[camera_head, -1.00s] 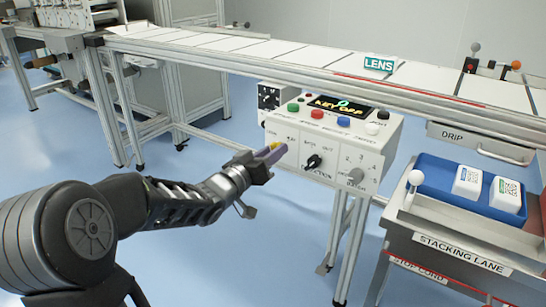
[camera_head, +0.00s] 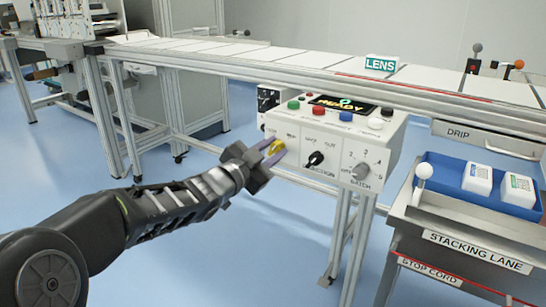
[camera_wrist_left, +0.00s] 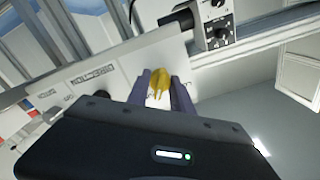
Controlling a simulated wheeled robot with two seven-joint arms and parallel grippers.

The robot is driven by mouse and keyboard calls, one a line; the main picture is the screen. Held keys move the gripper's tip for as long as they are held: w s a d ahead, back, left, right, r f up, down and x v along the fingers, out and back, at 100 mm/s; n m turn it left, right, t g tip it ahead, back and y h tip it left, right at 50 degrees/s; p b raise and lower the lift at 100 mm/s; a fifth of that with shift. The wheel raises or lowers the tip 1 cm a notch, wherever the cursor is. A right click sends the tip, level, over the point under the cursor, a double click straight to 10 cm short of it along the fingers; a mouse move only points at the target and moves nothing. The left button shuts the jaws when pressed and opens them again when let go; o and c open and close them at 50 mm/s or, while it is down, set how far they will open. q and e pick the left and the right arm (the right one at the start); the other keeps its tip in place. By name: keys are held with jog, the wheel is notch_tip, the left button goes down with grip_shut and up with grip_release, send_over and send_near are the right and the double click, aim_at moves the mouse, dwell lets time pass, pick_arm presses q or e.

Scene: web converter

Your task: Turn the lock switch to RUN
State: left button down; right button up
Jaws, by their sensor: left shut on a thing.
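The yellow lock switch (camera_head: 278,146) is on the left of the white control box's (camera_head: 325,176) front face. My left gripper (camera_head: 271,150) is shut on it, with one purple-grey finger on each side. In the left wrist view the yellow switch (camera_wrist_left: 158,84) stands between the fingertips (camera_wrist_left: 161,93) against the white panel. The box's display (camera_head: 343,106) appears to read READY. The labels around the switch are partly covered by the gripper or too small to read. My right gripper is not in view.
A black selector knob (camera_head: 314,159) and a batch dial (camera_head: 359,172) sit right of the switch. Coloured buttons line the box's top. The conveyor (camera_head: 290,63) runs behind and above. A blue tray (camera_head: 451,181) with white packs stands at right.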

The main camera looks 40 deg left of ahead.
pick_arm(q)
jog(key=shift+f+m+b, duration=0.1)
jog(key=shift+m+b, duration=0.5)
jog(key=shift+m, duration=0.6)
jog(key=c, duration=1.1)
grip_release()
